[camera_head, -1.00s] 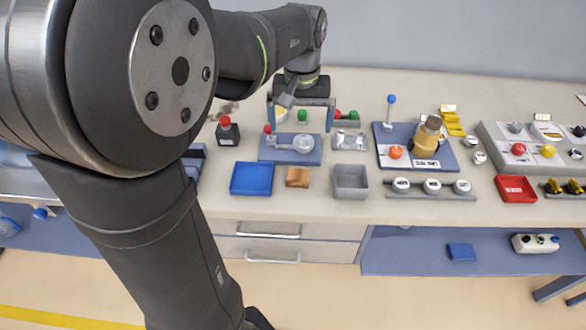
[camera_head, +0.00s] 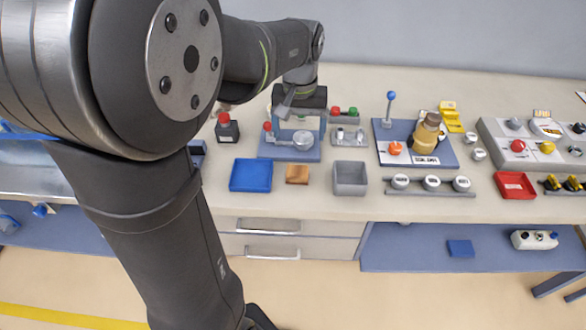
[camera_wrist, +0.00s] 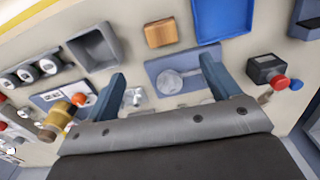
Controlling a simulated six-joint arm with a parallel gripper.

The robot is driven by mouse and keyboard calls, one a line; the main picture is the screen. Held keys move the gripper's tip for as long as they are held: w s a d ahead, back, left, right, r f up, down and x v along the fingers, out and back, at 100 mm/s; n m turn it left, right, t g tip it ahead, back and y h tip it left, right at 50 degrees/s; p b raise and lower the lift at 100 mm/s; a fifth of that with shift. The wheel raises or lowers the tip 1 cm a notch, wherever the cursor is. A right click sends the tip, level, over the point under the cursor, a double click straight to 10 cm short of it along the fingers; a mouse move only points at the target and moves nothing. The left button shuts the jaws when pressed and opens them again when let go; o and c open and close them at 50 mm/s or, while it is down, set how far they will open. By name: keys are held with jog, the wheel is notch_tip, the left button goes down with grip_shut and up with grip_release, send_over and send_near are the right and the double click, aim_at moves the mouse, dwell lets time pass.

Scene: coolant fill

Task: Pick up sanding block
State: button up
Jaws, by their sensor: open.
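The sanding block appears to be the small tan-brown block (camera_head: 297,174) lying flat on the bench, between a blue tray and a grey bin. It also shows in the wrist view (camera_wrist: 160,33), near the top centre. My gripper (camera_head: 298,128) is open and empty, above the blue-grey plate behind the block. In the wrist view its two blue fingers (camera_wrist: 162,66) stand apart, with the plate between them and the block beyond their tips. Nothing covers the block in either view.
The blue tray (camera_head: 250,175) is close to the block's left and the grey bin (camera_head: 350,178) to its right. The blue-grey plate (camera_wrist: 188,71) carries a round metal part. A black box with a red knob (camera_head: 227,128) stands at left. The bench's front edge is near.

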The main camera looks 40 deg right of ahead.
aim_at(297, 170)
notch_tip(297, 170, down, 15)
jog(key=shift+w, duration=0.15)
dwell(0.4)
jog(key=c, duration=1.1)
